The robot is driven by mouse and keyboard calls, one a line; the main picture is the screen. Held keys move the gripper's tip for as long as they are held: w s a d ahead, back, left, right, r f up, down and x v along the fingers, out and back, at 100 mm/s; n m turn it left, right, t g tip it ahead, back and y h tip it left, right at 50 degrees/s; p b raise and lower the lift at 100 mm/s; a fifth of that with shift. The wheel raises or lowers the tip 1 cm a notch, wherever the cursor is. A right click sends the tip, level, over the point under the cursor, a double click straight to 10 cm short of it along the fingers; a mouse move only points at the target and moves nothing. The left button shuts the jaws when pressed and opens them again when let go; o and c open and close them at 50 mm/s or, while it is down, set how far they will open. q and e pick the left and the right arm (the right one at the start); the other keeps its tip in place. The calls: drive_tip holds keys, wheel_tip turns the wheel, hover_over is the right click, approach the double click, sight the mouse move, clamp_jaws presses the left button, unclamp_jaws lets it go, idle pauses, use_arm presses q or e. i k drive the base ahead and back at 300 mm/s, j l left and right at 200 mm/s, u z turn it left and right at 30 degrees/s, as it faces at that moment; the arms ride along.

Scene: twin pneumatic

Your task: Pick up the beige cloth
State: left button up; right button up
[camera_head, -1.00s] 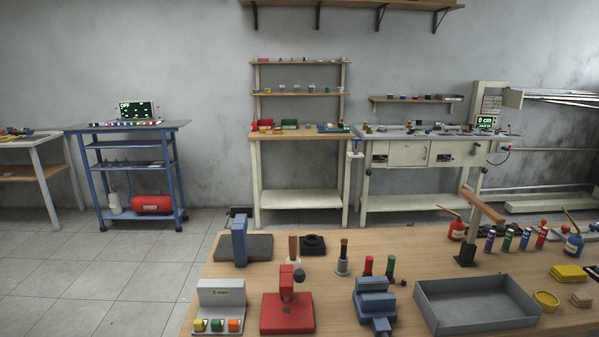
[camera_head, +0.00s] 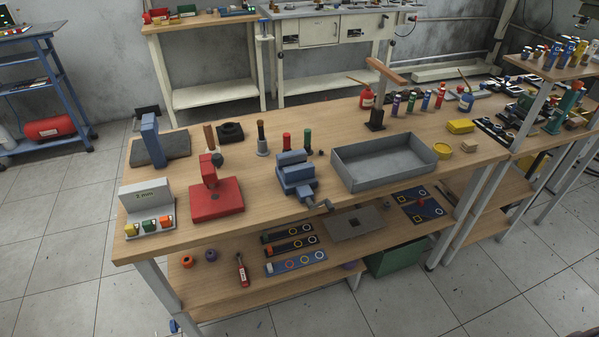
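A small beige folded piece (camera_head: 469,146), which looks like the beige cloth, lies flat on the wooden workbench (camera_head: 300,225) near its right front edge. It is just right of a round yellow dish (camera_head: 442,151) and in front of a yellow folded piece (camera_head: 460,126). It is small in the view, so its fabric cannot be made out. Neither of my grippers shows in the head view.
A grey metal tray (camera_head: 385,180) stands left of the yellow dish. A blue vise (camera_head: 296,176) and a red press (camera_head: 216,197) stand further left. Bottles and a wooden-armed stand (camera_head: 376,118) are behind. Open tiled floor (camera_head: 440,290) lies in front of the bench.

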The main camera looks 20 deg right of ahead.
sight(469, 145)
drive_tip(key=z, duration=1.65)
